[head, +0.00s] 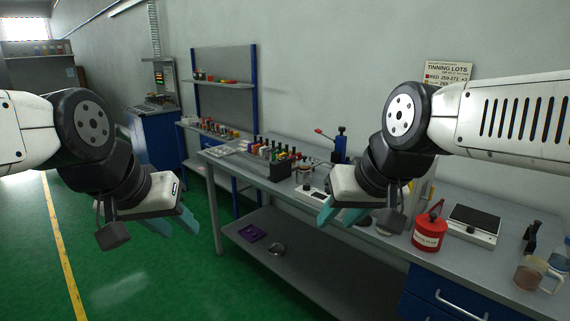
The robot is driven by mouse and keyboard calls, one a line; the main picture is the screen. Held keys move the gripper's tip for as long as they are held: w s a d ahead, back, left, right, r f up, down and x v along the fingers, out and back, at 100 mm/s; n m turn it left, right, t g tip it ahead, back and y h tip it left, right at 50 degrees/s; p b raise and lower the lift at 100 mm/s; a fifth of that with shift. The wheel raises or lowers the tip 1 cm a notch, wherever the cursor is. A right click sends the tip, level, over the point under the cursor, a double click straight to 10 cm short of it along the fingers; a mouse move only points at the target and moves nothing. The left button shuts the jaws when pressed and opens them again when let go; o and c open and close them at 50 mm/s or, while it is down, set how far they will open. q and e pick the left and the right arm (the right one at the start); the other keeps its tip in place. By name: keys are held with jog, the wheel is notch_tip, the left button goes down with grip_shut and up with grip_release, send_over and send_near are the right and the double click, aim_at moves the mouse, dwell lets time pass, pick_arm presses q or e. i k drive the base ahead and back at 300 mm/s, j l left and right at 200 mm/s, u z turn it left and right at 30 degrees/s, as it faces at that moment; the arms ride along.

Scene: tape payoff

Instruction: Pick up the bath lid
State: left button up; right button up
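I cannot pick out the bath lid for certain. Small dark round items (366,221) sit on the bench by my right gripper, partly hidden by it. My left gripper (184,222) hangs over the green floor, left of the bench and apart from it. Its teal fingers overlap in this view, so their gap is unclear, and I see nothing held. My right gripper (337,217) is in front of the middle of the bench. Its teal fingers look apart, with nothing visible between them. It hides part of the bench top behind it.
The grey bench (493,262) holds a rack of bottles (272,158), a red can (429,232), a scale-like device (472,223) and a beaker (529,273). A purple item (252,233) and a round metal item (276,249) lie on the lower shelf. The floor at left is clear.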

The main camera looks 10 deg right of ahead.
aim_at(305, 162)
jog(key=i+z, duration=0.35)
jog(key=i, duration=0.25)
jog(key=i+j+z, duration=0.1)
jog(key=i+z, duration=0.2)
jog(key=i, duration=0.25)
jog(key=i+j+z, duration=0.35)
jog(key=i, duration=0.25)
